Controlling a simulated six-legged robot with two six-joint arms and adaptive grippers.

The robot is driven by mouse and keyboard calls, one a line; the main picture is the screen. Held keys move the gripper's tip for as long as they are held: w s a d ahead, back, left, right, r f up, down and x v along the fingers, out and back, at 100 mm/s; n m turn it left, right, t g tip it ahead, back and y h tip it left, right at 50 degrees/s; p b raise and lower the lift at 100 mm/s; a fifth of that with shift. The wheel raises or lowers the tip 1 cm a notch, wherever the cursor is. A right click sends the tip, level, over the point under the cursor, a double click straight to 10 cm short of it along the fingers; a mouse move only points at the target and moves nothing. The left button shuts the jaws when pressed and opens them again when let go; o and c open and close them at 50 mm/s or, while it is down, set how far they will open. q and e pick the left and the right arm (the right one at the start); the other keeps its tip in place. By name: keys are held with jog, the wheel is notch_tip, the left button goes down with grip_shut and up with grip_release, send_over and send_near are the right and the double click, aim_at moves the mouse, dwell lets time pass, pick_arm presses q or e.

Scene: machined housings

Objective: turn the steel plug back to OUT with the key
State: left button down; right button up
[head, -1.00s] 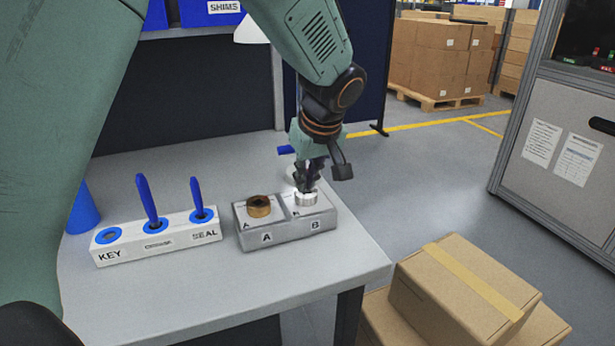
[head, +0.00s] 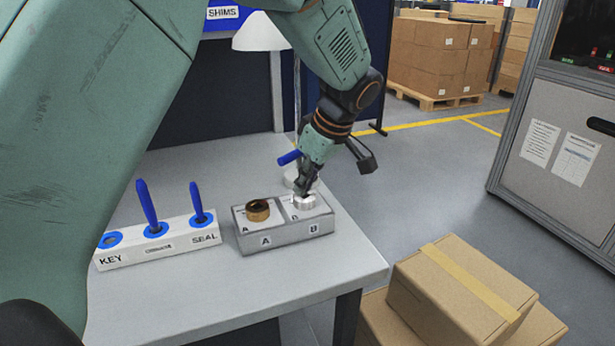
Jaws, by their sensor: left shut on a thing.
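The steel plug (head: 304,203) sits in the right half of the grey housing block (head: 284,236), on the side marked B. A brass plug (head: 257,210) sits in the half marked A. My left gripper (head: 304,190) is directly above the steel plug, pointing down and tilted. It is shut on the key, whose blue handle (head: 289,158) sticks out to the left of the fingers. The key's lower end is hidden by the fingers, so I cannot tell how it sits in the plug. My right gripper is not in view.
A white rack (head: 160,245) stands left of the block. Its KEY hole (head: 109,240) is empty; blue-handled tools stand in the other two holes. A lamp (head: 262,32) stands behind. Cardboard boxes (head: 465,290) are beyond the table's right edge. The table front is clear.

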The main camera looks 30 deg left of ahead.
pick_arm(q)
jog(key=shift+s+a+f, duration=0.15)
jog(key=shift+s+a, duration=0.05)
jog(key=shift+s, duration=0.1)
jog(key=shift+n+g+p, duration=0.6)
jog(key=shift+n+p, duration=0.05)
jog(key=shift+n, duration=0.65)
